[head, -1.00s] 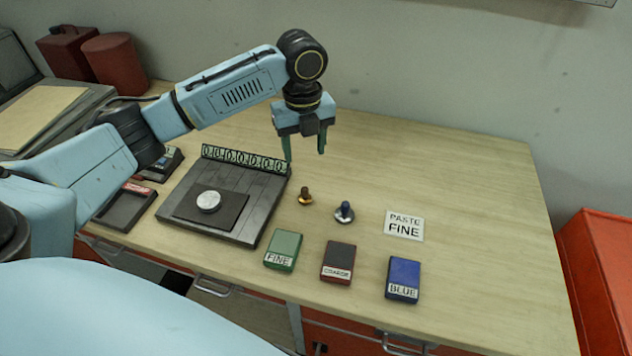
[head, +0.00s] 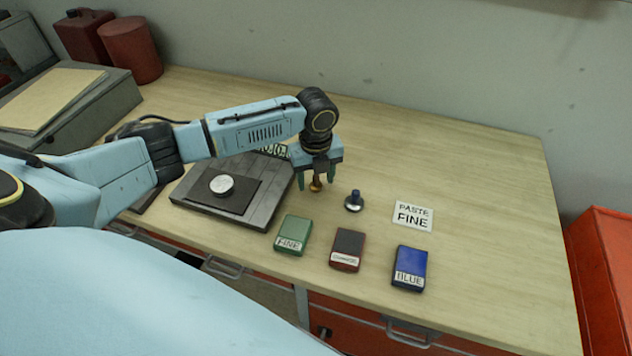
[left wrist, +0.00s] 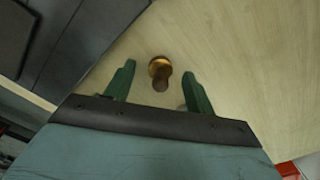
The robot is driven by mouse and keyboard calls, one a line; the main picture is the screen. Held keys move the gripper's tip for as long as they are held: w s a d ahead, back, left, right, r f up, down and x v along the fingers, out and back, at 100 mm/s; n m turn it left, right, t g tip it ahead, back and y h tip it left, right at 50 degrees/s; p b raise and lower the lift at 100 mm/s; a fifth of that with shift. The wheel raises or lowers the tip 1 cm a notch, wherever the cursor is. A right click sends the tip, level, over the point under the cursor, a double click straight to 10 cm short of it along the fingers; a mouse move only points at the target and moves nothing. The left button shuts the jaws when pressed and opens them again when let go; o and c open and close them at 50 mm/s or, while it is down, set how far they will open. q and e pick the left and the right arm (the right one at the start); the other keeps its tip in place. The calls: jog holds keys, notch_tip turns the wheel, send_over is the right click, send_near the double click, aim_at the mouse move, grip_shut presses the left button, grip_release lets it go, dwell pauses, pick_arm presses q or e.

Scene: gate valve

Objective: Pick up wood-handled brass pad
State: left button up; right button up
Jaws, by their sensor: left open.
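The wood-handled brass pad (head: 316,183) stands upright on the table, with a brown handle over a brass base. In the left wrist view the pad (left wrist: 160,72) lies between the fingertips, slightly beyond them. My left gripper (head: 317,184) points down over the pad, its green fingers apart on either side of the handle. In the left wrist view the open gripper (left wrist: 157,82) shows no finger touching the pad. My right gripper is not in view.
A blue-handled pad (head: 354,201) stands close on the right. Green (head: 292,235), dark red (head: 347,249) and blue (head: 409,268) boxes lie in front. A dark board with a silver disc (head: 222,185) is left. A "PASTE FINE" card (head: 413,216) lies right. The table's back right is clear.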

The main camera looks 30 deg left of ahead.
pick_arm(q)
jog(key=c, duration=1.1)
notch_tip(320, 180, up, 10)
jog(key=shift+r, duration=0.1)
jog(key=o, duration=0.5)
jog(key=c, duration=0.4)
